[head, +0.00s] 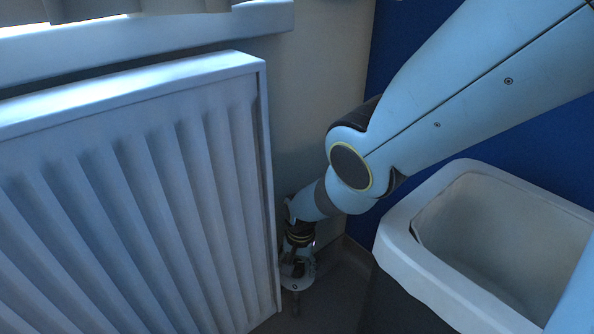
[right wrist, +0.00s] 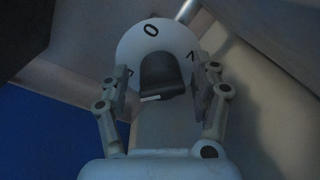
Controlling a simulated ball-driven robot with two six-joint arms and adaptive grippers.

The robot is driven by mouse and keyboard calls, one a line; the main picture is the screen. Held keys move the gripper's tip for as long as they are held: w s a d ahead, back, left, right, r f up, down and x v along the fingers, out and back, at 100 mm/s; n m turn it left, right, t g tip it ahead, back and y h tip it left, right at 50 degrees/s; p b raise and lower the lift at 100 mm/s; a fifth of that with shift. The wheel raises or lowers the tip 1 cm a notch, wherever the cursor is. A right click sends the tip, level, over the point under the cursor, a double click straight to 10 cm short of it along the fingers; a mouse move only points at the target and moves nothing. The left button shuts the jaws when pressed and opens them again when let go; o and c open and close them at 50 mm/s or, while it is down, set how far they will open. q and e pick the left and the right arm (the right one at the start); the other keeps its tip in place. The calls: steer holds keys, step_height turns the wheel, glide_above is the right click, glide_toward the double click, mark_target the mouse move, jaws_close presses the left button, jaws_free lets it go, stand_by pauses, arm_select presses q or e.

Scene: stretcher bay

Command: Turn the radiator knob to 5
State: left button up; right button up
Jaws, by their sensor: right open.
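The white radiator (head: 130,200) fills the left of the head view. Beside its lower right edge is a white round dial (head: 296,284), partly hidden by my right gripper (head: 298,262). My right gripper (right wrist: 166,72) is open, one finger on each side of the knob, with apparent gaps. My left gripper is in neither view.
A bin with a pale rim (head: 400,250) stands to the right of the dial, below my right arm. A blue wall (head: 400,50) is behind the arm. A window sill (head: 150,38) runs above the radiator. Dark floor shows between radiator and bin.

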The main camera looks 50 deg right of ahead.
mark_target(298, 260)
steer(key=n, duration=0.7)
steer(key=shift+w+b, duration=0.1)
steer(key=shift+b, duration=0.2)
steer(key=shift+n, duration=0.5)
steer(key=r+p, duration=0.2)
steer(key=r, duration=0.1)
steer(key=r+p, duration=0.6)
steer(key=r, duration=0.1)
steer(key=shift+d, duration=0.3)
steer(key=shift+r+p, duration=0.45)
steer(key=shift+p, duration=0.1)
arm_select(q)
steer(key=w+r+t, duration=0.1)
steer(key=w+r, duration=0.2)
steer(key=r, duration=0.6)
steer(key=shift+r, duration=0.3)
arm_select(e)
steer(key=shift+d, duration=0.1)
